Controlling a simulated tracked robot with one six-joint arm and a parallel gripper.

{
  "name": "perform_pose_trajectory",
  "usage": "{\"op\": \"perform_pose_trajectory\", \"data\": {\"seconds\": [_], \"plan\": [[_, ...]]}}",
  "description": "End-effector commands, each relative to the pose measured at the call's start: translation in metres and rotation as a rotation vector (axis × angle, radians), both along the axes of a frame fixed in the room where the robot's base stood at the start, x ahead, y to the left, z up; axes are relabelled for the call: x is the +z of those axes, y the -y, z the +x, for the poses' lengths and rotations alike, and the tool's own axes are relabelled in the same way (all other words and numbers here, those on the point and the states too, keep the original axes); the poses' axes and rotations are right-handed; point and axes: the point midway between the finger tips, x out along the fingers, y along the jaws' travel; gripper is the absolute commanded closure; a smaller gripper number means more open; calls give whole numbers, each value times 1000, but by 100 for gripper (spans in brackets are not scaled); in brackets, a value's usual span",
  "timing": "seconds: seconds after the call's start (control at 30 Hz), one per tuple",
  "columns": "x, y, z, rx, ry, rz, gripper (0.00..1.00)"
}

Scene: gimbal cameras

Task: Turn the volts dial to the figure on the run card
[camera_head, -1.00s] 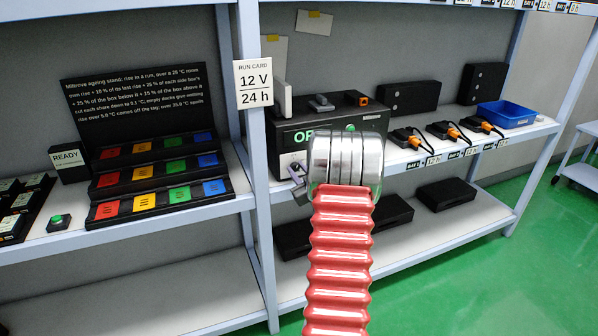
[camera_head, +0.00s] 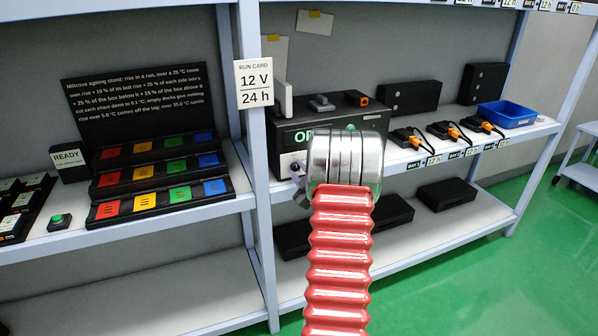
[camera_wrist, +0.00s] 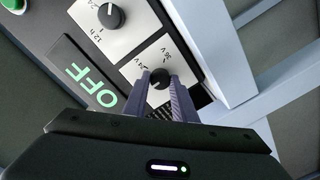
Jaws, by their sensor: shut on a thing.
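The run card (camera_head: 253,83) on the shelf post reads 12 V over 24 h. The volts dial (camera_wrist: 159,78) is a small black knob on a pale panel with "24 V" and "36 V" printed around it. My gripper (camera_wrist: 160,82) is shut on this dial, one grey finger on each side. The fingers partly hide the panel, and I cannot tell the dial's exact setting. In the head view my red and silver arm hides much of the black power unit (camera_head: 345,108) and most of the gripper.
A second black dial (camera_wrist: 110,15) sits on a pale panel marked "12 h". A green OFF display (camera_wrist: 92,82) lies beside the dials. A blue bin (camera_head: 507,113) is farther right on the shelf.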

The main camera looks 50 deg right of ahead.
Motion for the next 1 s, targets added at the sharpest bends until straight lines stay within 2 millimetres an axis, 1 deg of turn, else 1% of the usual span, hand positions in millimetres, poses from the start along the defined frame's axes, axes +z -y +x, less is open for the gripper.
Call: {"op": "perform_pose_trajectory", "data": {"seconds": [0.03,0.17,0.2,0.47,0.77,0.87,1.0], "plan": [[-5,1,-3,-5,-7,9,98],[-5,1,-3,-5,-7,9,98],[-5,1,-3,-5,-7,9,75],[-3,0,-1,-2,-3,5,57],[-1,-1,-2,-1,-1,3,57],[-1,-3,-6,-1,-1,3,57],[0,-9,-18,-2,-1,4,57]]}}
